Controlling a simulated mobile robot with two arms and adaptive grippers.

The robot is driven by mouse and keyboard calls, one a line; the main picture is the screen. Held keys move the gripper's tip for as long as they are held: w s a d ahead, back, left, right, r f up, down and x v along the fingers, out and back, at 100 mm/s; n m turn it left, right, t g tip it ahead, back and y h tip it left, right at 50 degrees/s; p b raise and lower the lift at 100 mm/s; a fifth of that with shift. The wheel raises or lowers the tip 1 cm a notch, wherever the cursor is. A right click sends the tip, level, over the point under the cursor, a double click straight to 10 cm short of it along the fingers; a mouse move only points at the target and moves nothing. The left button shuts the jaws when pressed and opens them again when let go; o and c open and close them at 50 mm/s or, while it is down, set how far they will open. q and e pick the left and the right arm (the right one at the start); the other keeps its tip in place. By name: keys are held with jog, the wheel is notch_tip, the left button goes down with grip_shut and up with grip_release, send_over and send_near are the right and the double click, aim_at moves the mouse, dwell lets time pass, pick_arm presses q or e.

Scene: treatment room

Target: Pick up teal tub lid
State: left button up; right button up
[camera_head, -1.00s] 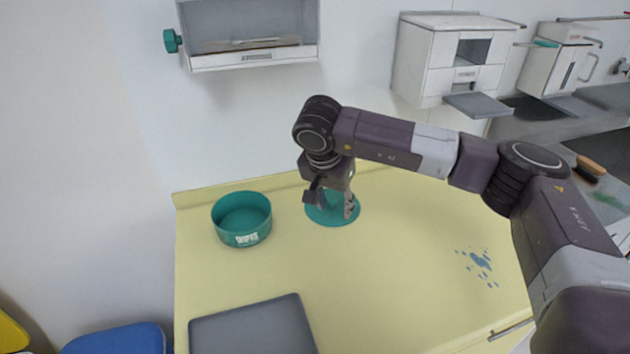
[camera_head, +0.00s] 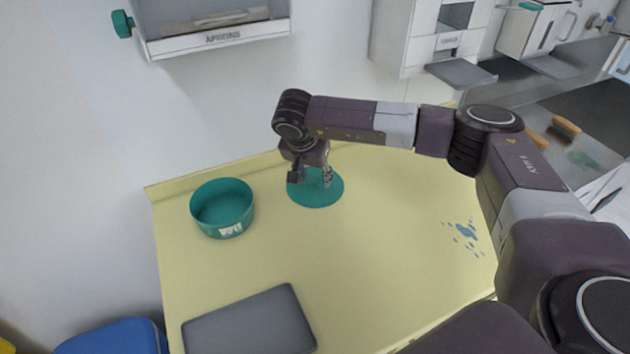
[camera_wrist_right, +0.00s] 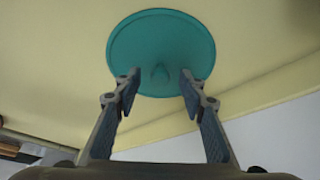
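The teal tub lid (camera_head: 316,190) lies flat on the yellow counter near its back edge. It is a round disc with a small raised knob in the middle, clear in the right wrist view (camera_wrist_right: 160,40). My right gripper (camera_head: 311,181) points down over the lid. In the right wrist view my right gripper (camera_wrist_right: 157,82) is open, with one finger on each side of the knob and gaps between. The teal tub (camera_head: 222,208) stands open to the left of the lid. My left gripper is not in view.
A grey tray (camera_head: 250,322) lies at the counter's front left. Blue splashes (camera_head: 466,233) mark the yellow counter (camera_head: 370,270) on the right. An apron dispenser (camera_head: 212,28) hangs on the wall above. The middle of the counter is clear.

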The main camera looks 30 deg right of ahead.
jog(key=shift+w+f, duration=0.1)
jog(key=shift+f, duration=0.1)
grip_shut()
jog(key=shift+r, duration=0.1)
